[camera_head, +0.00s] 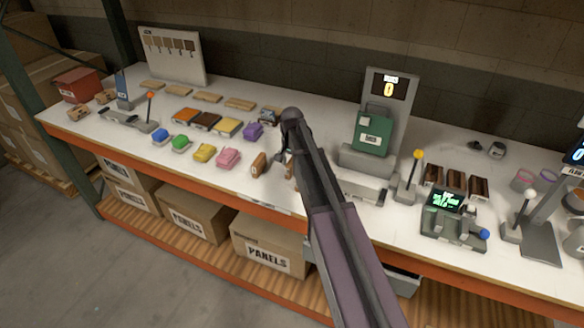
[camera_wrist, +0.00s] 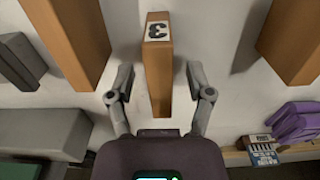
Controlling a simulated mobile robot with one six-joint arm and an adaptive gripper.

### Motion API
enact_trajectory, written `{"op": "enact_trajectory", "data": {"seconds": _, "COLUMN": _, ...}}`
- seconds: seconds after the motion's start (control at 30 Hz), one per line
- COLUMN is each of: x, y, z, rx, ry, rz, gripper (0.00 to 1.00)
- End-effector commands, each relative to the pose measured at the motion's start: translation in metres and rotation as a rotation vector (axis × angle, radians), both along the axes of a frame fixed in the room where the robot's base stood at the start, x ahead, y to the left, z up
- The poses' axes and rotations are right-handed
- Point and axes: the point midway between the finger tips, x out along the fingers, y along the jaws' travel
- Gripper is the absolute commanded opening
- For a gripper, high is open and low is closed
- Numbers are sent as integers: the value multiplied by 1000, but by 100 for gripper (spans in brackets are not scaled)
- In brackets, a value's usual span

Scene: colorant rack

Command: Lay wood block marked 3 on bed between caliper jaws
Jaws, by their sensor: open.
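The wood block marked 3 (camera_wrist: 158,80) stands in the middle of the wrist view, its black 3 on a white label at its end. My gripper (camera_wrist: 159,88) is open, with one finger on each side of the block and a visible gap on both sides. In the head view my arm hides most of the gripper and of the block there. I cannot make out the caliper for certain; a grey device with an orange-knobbed lever (camera_head: 150,97) stands at the left of the bench.
Other wood blocks (camera_wrist: 75,40) (camera_wrist: 292,40) stand on both sides of the marked one. A grey machine with a green box (camera_head: 371,134) and a display reading 0 is right of my arm. Colored pieces (camera_head: 204,152) lie to the left. A yellow-knobbed lever (camera_head: 412,172) stands at right.

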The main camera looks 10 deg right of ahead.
Motion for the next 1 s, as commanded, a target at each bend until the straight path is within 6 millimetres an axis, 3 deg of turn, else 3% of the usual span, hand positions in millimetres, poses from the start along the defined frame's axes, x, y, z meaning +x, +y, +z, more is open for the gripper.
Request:
{"op": "enact_trajectory", "data": {"seconds": 0.07, "x": 0, "y": 0, "z": 0, "rx": 0, "ry": 0, "rz": 0, "gripper": 67}}
{"op": "enact_trajectory", "data": {"seconds": 0.3, "x": 0, "y": 0, "z": 0, "rx": 0, "ry": 0, "rz": 0, "gripper": 0}}
{"op": "enact_trajectory", "data": {"seconds": 1.0, "x": 0, "y": 0, "z": 11, "rx": 0, "ry": 0, "rz": 0, "gripper": 0}}
